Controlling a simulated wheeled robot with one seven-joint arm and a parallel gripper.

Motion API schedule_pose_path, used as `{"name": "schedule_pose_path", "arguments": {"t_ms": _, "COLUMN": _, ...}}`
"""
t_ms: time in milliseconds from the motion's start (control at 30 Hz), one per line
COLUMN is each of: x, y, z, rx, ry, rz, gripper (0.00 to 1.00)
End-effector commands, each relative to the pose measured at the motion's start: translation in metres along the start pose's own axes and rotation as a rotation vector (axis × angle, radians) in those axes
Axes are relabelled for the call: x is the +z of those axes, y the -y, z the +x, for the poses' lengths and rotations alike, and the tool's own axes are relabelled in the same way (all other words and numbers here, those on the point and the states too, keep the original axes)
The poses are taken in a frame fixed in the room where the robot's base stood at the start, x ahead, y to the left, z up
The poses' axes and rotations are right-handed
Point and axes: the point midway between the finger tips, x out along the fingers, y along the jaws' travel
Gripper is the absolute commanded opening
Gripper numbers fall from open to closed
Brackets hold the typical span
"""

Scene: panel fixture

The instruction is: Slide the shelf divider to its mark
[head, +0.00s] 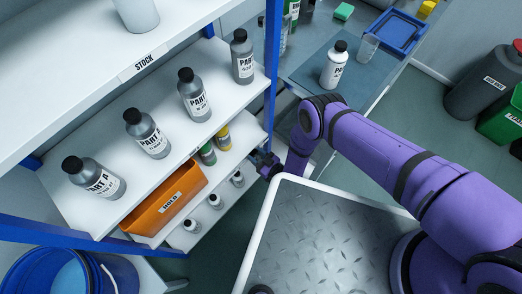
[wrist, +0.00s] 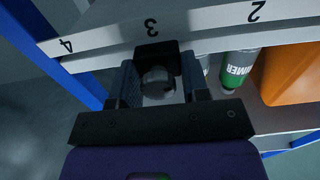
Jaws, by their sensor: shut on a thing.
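The shelf divider shows in the wrist view as a black block (wrist: 152,51) at the shelf's front edge, with a rounded grey knob in front of it. My gripper (wrist: 158,76) is shut on it, one finger on each side of the knob. The block sits just below the printed number 3 on the edge strip (wrist: 100,43), between numbers 4 and 2; the picture is upside down. In the head view my gripper (head: 263,161) is at the right end of the lower shelf, where the divider cannot be made out. Which mark is the target cannot be told.
An orange bin (head: 165,198) and green and yellow bottles (head: 222,137) stand on the lower shelf; a green bottle (wrist: 238,68) is right of my gripper in the wrist view. A blue post (head: 273,75) rises at the shelf's right end. Grey bottles line the shelf above.

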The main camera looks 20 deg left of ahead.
Motion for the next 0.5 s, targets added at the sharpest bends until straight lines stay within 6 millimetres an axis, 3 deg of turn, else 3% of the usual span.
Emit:
{"name": "schedule_pose_path", "arguments": {"t_ms": 167, "x": 0.0005, "y": 0.0000, "z": -0.0007, "rx": 0.000, "ry": 0.002, "rz": 0.001, "gripper": 0.00}}
{"name": "schedule_pose_path", "arguments": {"t_ms": 200, "x": 0.0005, "y": -0.0001, "z": -0.0008, "rx": 0.000, "ry": 0.002, "rz": 0.001, "gripper": 0.45}}
{"name": "schedule_pose_path", "arguments": {"t_ms": 300, "x": 0.0004, "y": -0.0003, "z": -0.0007, "rx": 0.000, "ry": 0.002, "rz": 0.001, "gripper": 0.68}}
{"name": "schedule_pose_path", "arguments": {"t_ms": 500, "x": 0.0002, "y": -0.0006, "z": -0.0004, "rx": 0.000, "ry": 0.001, "rz": 0.000, "gripper": 0.68}}
